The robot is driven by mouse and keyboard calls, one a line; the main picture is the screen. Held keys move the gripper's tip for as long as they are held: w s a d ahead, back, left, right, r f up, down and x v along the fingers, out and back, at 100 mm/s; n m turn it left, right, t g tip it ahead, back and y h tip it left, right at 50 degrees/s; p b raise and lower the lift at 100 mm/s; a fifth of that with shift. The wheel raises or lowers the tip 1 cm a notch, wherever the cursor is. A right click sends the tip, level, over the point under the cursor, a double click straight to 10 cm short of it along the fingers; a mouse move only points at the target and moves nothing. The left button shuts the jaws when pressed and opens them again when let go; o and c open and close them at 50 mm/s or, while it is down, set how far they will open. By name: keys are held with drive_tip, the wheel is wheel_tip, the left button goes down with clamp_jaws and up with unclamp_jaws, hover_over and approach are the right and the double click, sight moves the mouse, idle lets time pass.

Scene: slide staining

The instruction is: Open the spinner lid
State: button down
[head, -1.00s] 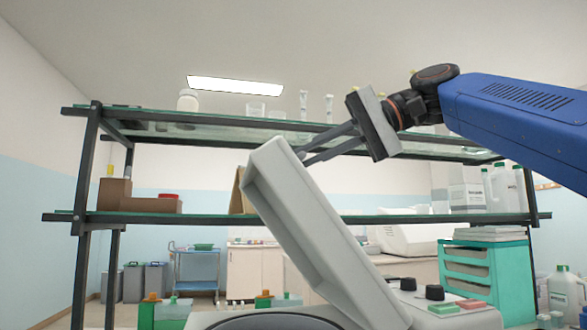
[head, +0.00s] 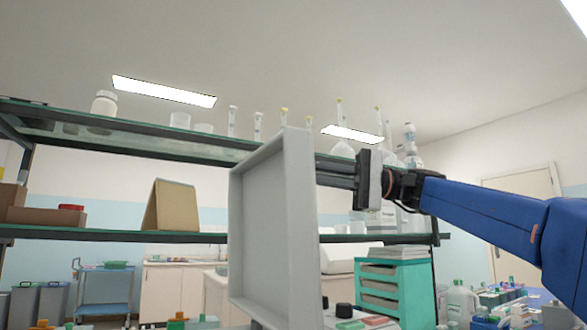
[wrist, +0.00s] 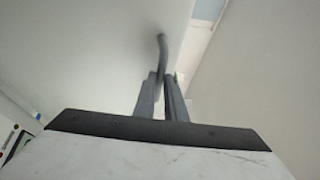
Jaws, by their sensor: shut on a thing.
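The spinner lid (head: 272,225) is a light grey, shallow box-like cover. In the head view it stands raised and nearly upright, with its hollow inner side facing left. My gripper (head: 322,172) is on the right, outer side of the lid; its fingertips are partly hidden behind the lid edge. In the wrist view my gripper (wrist: 163,78) has its two fingers close together on a thin grey curved handle (wrist: 162,48) beside the pale lid surface (wrist: 95,50). The spinner body is mostly below the head view; dark knobs (head: 344,310) show at its right.
A glass-shelved rack (head: 120,236) stands behind the lid, with bottles and glassware on top and a cardboard piece (head: 170,206) on the lower shelf. A teal drawer unit (head: 395,285) stands at right. Open air lies left of the lid.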

drive_tip(key=shift+w+d+f+y, duration=0.25)
drive_tip(key=shift+w+d, duration=0.15)
drive_tip(key=shift+d, duration=0.25)
drive_tip(key=shift+w+d+f+y, duration=0.15)
drive_tip(key=shift+w+d+y, duration=0.15)
drive_tip(key=shift+d, duration=0.3)
drive_tip(key=c, duration=1.8)
unclamp_jaws()
drive_tip(key=v, duration=1.7)
drive_tip(key=shift+w+d, duration=0.1)
drive_tip(key=shift+d, duration=0.1)
drive_tip(key=shift+d, duration=0.1)
